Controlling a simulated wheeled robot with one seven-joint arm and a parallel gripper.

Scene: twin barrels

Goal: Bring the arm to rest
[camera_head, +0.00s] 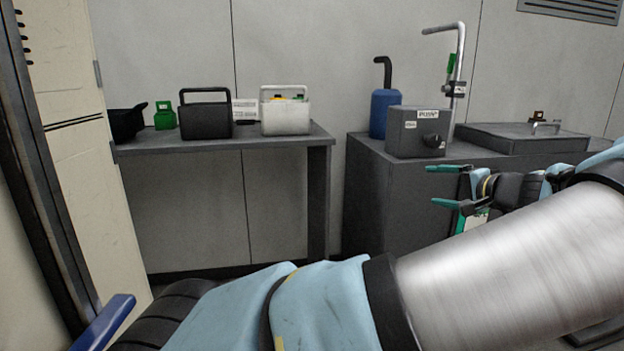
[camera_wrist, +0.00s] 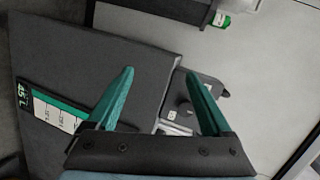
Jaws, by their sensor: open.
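My arm shows large in the head view, reaching from the bottom across to the right edge and bending back. My gripper (camera_head: 445,186) has teal fingers, parted, with nothing between them. It is in front of the dark grey cabinet (camera_head: 377,200) on the right. In the wrist view my gripper (camera_wrist: 160,88) is also open and empty, with a large dark panel on the left and a grey box with a knob (camera_wrist: 207,92) beyond the right finger.
A grey table (camera_head: 220,143) at left bears a black caddy (camera_head: 206,118), a white caddy (camera_head: 285,117) and a green container (camera_head: 165,116). On the cabinet stand a blue bottle (camera_head: 383,112), a grey box (camera_head: 417,132), a bent pipe (camera_head: 459,70) and a lidded basin (camera_head: 525,139).

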